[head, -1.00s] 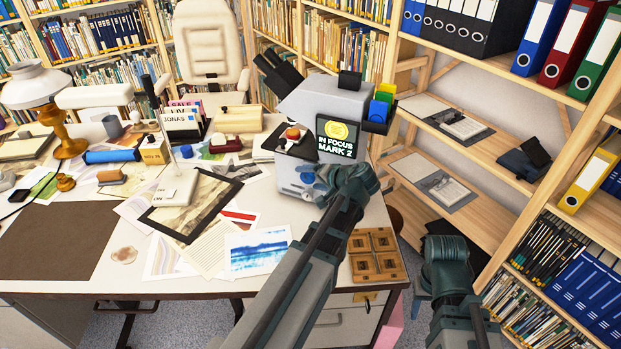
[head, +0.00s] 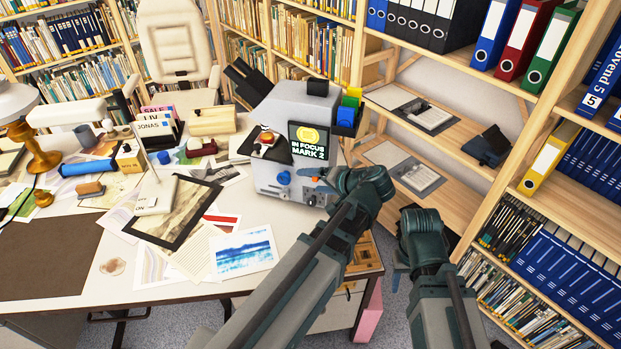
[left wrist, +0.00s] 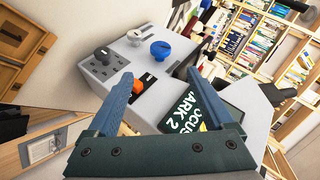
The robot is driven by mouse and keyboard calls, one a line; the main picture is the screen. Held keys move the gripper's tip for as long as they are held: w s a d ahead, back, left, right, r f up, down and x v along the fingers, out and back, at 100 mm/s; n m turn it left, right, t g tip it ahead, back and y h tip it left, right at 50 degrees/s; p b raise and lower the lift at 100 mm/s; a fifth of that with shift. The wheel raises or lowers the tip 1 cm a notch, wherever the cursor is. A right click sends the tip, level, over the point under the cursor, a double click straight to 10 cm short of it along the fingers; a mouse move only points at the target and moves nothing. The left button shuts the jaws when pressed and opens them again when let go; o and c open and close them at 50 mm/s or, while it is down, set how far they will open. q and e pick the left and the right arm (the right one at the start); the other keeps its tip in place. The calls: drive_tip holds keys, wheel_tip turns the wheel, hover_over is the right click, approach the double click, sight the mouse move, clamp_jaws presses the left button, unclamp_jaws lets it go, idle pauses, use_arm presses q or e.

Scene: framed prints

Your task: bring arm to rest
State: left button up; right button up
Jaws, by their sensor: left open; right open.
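My left gripper (head: 326,181) is open in front of the lower right of a grey machine (head: 272,150) with an "IN FOCUS MARK 2" screen (head: 310,142). In the left wrist view its two blue fingers (left wrist: 160,92) are spread with nothing held between them. An orange switch (left wrist: 148,81) and a blue knob (left wrist: 160,50) on the machine show beyond the fingers. I cannot tell how far the fingertips are from the machine. My right gripper (head: 399,278) hangs past the desk's right end, mostly hidden by its own wrist.
The desk (head: 160,289) carries prints, a dark-framed picture (head: 190,222), a brown mat (head: 45,255) and wooden blocks (head: 364,256) partly behind my left arm. Wooden shelves (head: 455,150) with binders stand close on the right. Grey floor shows between desk and shelves.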

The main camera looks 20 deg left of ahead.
idle(0.3)
use_arm(q)
drive_tip(key=s+d+f+m+g+h+p, duration=0.1)
drive_tip(key=s+d+f+m+g+h, duration=0.1)
drive_tip(key=s+d+f+h, duration=0.2)
drive_tip(key=s+d+f+m+g+h+p, duration=0.1)
drive_tip(key=s+d+h, duration=0.4)
drive_tip(key=s+d, duration=0.6)
wheel_tip(320, 180, down, 3)
drive_tip(key=d+m+g, duration=0.1)
drive_tip(key=d, duration=0.1)
drive_tip(key=shift+s+d+r+g, duration=0.15)
drive_tip(key=shift+d+g, duration=0.15)
